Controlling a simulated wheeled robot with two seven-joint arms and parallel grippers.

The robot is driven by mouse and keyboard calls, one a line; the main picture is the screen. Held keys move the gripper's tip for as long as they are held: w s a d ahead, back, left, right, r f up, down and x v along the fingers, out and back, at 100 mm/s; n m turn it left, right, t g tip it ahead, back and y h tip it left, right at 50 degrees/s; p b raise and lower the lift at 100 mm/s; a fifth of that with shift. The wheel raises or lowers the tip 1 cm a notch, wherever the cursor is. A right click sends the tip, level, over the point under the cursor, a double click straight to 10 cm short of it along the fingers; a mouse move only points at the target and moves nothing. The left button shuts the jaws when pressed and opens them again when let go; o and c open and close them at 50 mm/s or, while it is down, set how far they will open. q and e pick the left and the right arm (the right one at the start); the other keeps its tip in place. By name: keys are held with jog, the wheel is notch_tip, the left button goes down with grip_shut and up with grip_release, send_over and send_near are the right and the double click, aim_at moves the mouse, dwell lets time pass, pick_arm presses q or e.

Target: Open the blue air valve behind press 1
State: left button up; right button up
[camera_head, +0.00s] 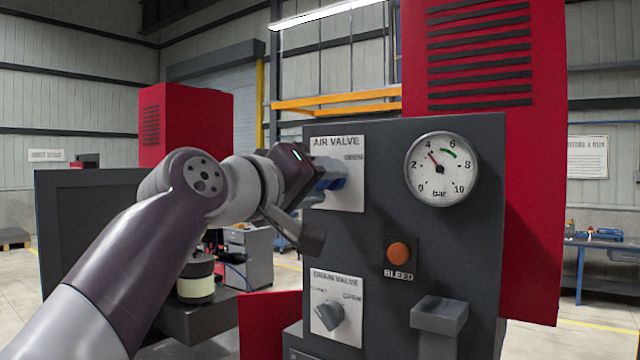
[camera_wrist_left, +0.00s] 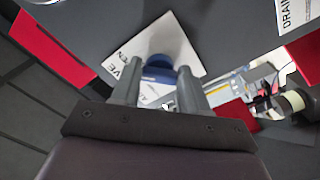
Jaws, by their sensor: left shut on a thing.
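The blue air valve handle (camera_head: 333,184) sits on a white plate (camera_head: 349,199) marked AIR VALVE, high on the left of the dark panel (camera_head: 375,147). The word OPEN shows at the plate's right. My left gripper (camera_head: 322,177) reaches it from the left and is shut on the handle. In the left wrist view the blue handle (camera_wrist_left: 158,73) sits between the two grey fingers (camera_wrist_left: 160,92). The gripper covers part of the handle and plate, so the handle's exact angle is hard to tell. My right gripper is out of view.
A pressure gauge (camera_head: 441,169) at right has its needle between 2 and 4 bar. An orange BLEED button (camera_head: 398,253) and a grey drain valve knob (camera_head: 330,315) sit lower. A red cabinet (camera_head: 535,150) stands behind.

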pick_arm(q)
jog(key=shift+w+f, duration=0.1)
jog(key=shift+f, duration=0.1)
jog(key=o, duration=1.1)
jog(key=shift+c, duration=0.2)
jog(key=shift+r, duration=0.1)
jog(key=shift+s, duration=0.2)
jog(key=b+v, duration=0.3)
jog(key=v, duration=0.9)
jog(key=shift+s+b, duration=0.25)
jog(key=shift+b, duration=0.05)
jog(key=shift+w+a, duration=0.1)
